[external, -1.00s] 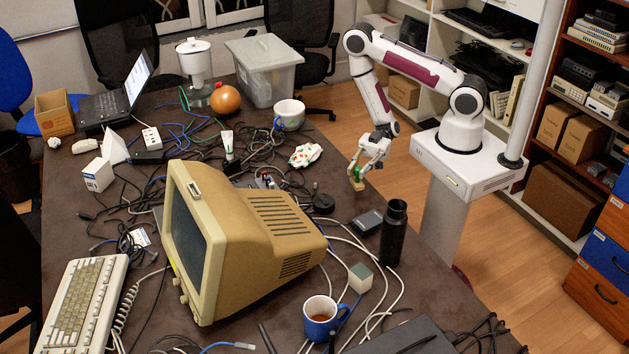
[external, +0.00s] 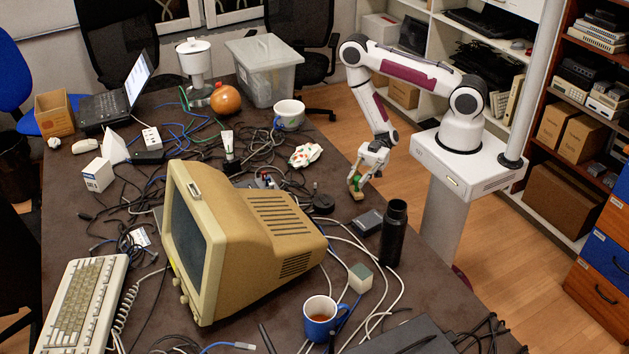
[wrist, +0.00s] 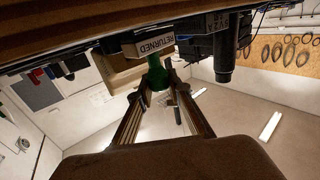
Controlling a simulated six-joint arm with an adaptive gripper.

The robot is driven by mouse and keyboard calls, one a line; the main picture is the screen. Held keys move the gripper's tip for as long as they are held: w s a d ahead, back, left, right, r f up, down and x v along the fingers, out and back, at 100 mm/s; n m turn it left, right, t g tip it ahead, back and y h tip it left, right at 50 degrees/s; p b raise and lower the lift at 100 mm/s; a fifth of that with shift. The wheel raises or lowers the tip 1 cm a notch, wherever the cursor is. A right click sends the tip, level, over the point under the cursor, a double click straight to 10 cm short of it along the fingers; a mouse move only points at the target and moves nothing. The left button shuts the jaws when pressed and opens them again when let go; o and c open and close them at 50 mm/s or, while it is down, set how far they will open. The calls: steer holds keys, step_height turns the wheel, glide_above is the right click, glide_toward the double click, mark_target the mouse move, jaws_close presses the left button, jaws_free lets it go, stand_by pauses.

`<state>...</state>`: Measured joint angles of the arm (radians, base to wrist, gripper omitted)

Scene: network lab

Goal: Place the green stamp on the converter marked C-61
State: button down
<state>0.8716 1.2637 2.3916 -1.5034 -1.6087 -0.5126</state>
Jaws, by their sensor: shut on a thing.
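My gripper (external: 366,168) is at the table's right edge, tilted. It is shut on the green stamp, whose green handle (wrist: 158,74) sits between the two fingertips (wrist: 161,88) in the wrist view. A pale base with a label reading RETURNED (wrist: 154,46) is beyond the handle. In the external view the stamp's wooden base (external: 356,192) is low, at or just above the tabletop; contact is unclear. A small dark box (external: 367,222) lies just in front of it. No C-61 marking is readable, so I cannot tell which device is that converter.
A black bottle (external: 394,232) stands at the right edge, nearer the camera. A round black puck (external: 323,203), tangled cables and a beige monitor (external: 240,240) lie to the left.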

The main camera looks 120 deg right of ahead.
mark_target(358, 177)
steer(key=shift+f, duration=0.35)
steer(key=c, duration=1.9)
jaws_free()
steer(key=shift+v, duration=1.05)
steer(key=shift+s+d+r, duration=0.25)
steer(key=shift+s+d, duration=0.2)
steer(key=shift+s, duration=0.2)
steer(key=shift+s+d+r, duration=0.25)
steer(key=shift+s+d, duration=0.2)
steer(key=shift+s, duration=0.2)
steer(key=shift+v, duration=1.25)
steer(key=shift+s, duration=0.1)
